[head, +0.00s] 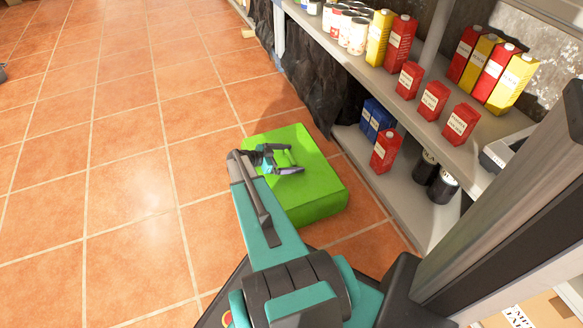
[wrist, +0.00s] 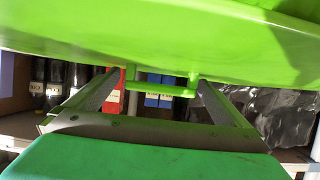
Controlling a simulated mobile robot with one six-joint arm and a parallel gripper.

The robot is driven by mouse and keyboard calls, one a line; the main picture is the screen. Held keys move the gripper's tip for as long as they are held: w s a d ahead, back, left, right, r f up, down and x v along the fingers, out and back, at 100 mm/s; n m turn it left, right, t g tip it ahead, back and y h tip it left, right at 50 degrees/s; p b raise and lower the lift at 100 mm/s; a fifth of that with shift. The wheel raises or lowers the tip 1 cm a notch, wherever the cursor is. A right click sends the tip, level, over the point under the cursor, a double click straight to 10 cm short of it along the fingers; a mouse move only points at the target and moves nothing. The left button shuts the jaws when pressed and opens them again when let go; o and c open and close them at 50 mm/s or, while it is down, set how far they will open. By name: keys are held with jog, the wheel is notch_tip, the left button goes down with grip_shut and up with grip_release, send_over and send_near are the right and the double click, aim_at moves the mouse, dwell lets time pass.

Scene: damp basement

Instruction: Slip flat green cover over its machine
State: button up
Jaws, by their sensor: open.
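A bright green cover (head: 314,190) shows as a flat-topped, box-like shape on the tiled floor, beside the shelf. Its green surface (wrist: 160,35) fills the upper part of the wrist view, which seems upside down. A green bar handle (wrist: 160,89) stands off that surface. My gripper (head: 291,160) is over the cover's top, near its middle. Its fingers (wrist: 155,92) are apart, one on each side of the handle in the picture; I cannot tell whether they touch it. I see no separate machine; whether one is under the cover is hidden.
A shelf unit (head: 400,95) along the right holds cans and red and yellow cartons. On its low board stand blue cartons (head: 375,118), a red carton (head: 385,151) and dark cans (head: 441,186). Dark crumpled sheeting (head: 313,80) is behind the cover. The tiled floor (head: 100,130) to the left is clear.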

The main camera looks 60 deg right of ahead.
jog(key=c, duration=1.5)
jog(key=shift+r, duration=0.1)
notch_tip(320, 180, up, 10)
jog(key=p, duration=0.3)
jog(key=shift+p, duration=0.3)
jog(key=shift+w, duration=0.15)
